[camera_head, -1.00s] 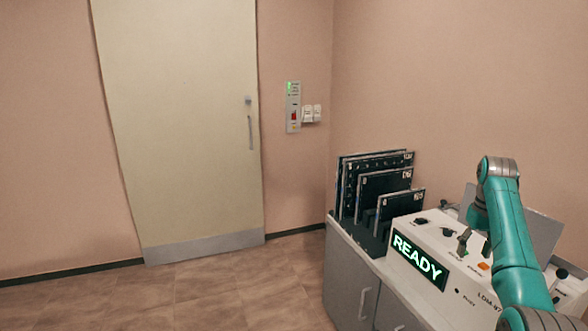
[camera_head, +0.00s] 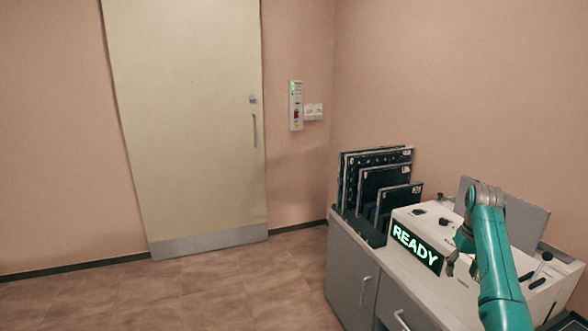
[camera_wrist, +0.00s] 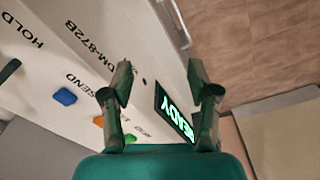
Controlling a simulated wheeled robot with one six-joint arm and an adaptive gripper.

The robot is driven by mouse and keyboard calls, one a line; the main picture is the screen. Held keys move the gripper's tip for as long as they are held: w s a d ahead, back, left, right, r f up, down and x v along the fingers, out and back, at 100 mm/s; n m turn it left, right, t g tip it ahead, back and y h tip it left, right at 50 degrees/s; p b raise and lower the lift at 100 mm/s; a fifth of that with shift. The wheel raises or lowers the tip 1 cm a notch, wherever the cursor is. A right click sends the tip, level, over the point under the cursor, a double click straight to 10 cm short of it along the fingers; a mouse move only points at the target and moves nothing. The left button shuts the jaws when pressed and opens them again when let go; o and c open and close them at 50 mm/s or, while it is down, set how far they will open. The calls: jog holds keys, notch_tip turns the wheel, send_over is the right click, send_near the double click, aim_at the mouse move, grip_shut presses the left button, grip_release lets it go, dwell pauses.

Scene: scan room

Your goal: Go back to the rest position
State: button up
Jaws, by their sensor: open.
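My gripper (camera_head: 461,268) is at the front of the white console (camera_head: 405,216), close by the right end of its lit READY display (camera_head: 416,248). In the wrist view my gripper (camera_wrist: 160,90) has its two fingers spread apart with nothing between them. The display (camera_wrist: 175,112) shows between and beyond the fingers there. A blue button (camera_wrist: 64,96) and an orange button (camera_wrist: 98,121) are on the console face to the left. My arm hides part of the console's right side in the head view.
The console stands on a grey cabinet (camera_head: 348,262). Dark framed panels (camera_head: 386,178) stand upright in a rack at its left end. A grey panel (camera_head: 528,222) rises behind the console. A closed door (camera_head: 185,120) and wall box (camera_head: 296,105) are left. The floor (camera_head: 215,290) before the door is clear.

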jog(key=s+a+f+t+h, duration=0.1)
jog(key=s+a+f+t, duration=0.3)
jog(key=f, duration=1)
jog(key=s+a+f+g, duration=0.1)
jog(key=s+a+f, duration=0.3)
jog(key=f, duration=0.9)
jog(key=s+a+f+t, duration=0.2)
jog(key=s+a+f, duration=0.4)
jog(key=s, duration=0.2)
jog(key=s+a+f+t, duration=0.1)
jog(key=s+a+f, duration=0.45)
jog(key=s, duration=0.25)
jog(key=s+a+r+n+t, duration=0.1)
jog(key=s+a+r+t, duration=0.15)
jog(key=s, duration=0.95)
jog(key=s+a+r+t, duration=0.2)
jog(key=s+a+r, duration=0.2)
jog(key=s, duration=0.8)
jog(key=s+a+r+t, duration=0.1)
jog(key=s+r, duration=0.6)
jog(key=r, duration=0.4)
jog(key=s+a+r+t+y, duration=0.1)
jog(key=s+r+t, duration=0.1)
jog(key=s+r, duration=0.6)
notch_tip(320, 180, up, 3)
jog(key=shift+a+r, duration=0.1)
jog(key=shift+a, duration=0.3)
